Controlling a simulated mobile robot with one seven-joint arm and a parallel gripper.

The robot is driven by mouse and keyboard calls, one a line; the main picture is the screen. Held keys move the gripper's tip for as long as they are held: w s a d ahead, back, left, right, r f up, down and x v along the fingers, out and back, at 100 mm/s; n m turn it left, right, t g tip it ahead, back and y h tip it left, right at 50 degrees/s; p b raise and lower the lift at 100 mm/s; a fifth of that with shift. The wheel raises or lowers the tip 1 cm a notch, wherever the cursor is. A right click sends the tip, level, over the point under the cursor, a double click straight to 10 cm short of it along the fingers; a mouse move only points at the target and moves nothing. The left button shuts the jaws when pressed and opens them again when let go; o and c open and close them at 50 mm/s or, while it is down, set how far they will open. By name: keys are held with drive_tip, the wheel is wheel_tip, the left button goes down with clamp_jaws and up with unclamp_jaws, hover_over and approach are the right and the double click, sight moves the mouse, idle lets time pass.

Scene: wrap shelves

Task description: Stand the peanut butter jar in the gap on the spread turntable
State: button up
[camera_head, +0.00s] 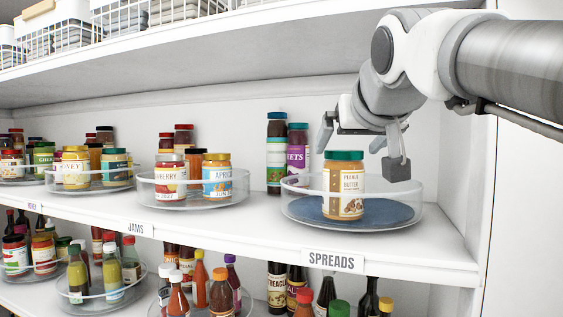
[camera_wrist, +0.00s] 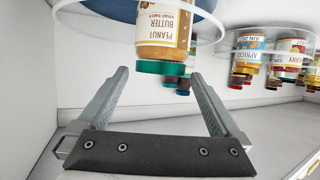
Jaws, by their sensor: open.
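The peanut butter jar (camera_head: 344,192), with a green lid and cream label, stands upright on the spread turntable (camera_head: 392,214), a clear-rimmed round tray with a blue base above the SPREADS label. It is in the front left part of the tray. My gripper (camera_head: 361,150) is open and empty, at about lid height and slightly right of the jar in the head view. In the upside-down wrist view the jar (camera_wrist: 164,32) is just beyond my open fingertips (camera_wrist: 160,74), with nothing between the fingers. The jar hides part of the tray.
Tall dark jars (camera_head: 277,152) stand behind and left of the turntable. The JAMS turntable (camera_head: 193,190) with several jars is further left. The side wall (camera_head: 465,150) is close on the right, and a shelf (camera_head: 250,55) is overhead. The blue base right of the jar is bare.

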drive_tip(key=v, duration=0.5)
drive_tip(key=shift+s+r+b, duration=0.1)
drive_tip(key=shift+s+b, duration=0.1)
drive_tip(key=shift+b, duration=0.2)
